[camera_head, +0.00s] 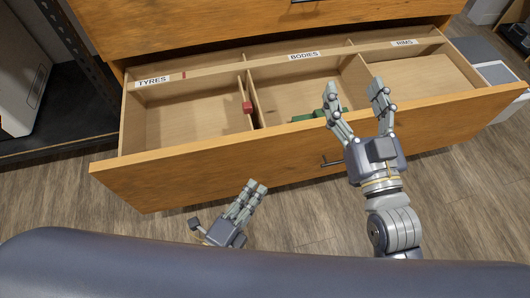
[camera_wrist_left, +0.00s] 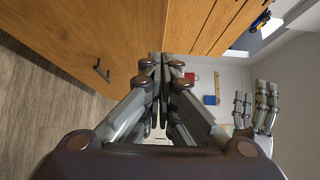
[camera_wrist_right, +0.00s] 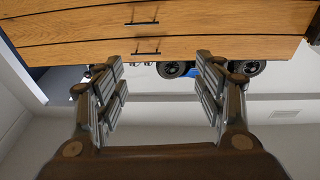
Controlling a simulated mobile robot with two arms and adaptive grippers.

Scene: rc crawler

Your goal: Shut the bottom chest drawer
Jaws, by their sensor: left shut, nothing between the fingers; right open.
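The bottom chest drawer (camera_head: 240,165) stands pulled well out in the head view, its wooden front towards me. Its dark handle (camera_head: 331,163) is partly hidden by my right gripper; a handle also shows in the left wrist view (camera_wrist_left: 102,70). My left gripper (camera_head: 258,187) is shut and empty, low in front of the drawer front, left of the handle. Whether it touches the front I cannot tell. My right gripper (camera_head: 355,90) is open and empty, its fingers above the drawer's front edge. It also shows in the left wrist view (camera_wrist_left: 255,100).
The drawer has compartments labelled TYRES (camera_head: 153,82), BODIES (camera_head: 304,56) and RIMS (camera_head: 403,43). A red piece (camera_head: 247,107) is at a divider and a green piece (camera_head: 303,118) lies in the middle compartment. A dark-wheeled vehicle (camera_wrist_right: 175,69) shows beyond the chest.

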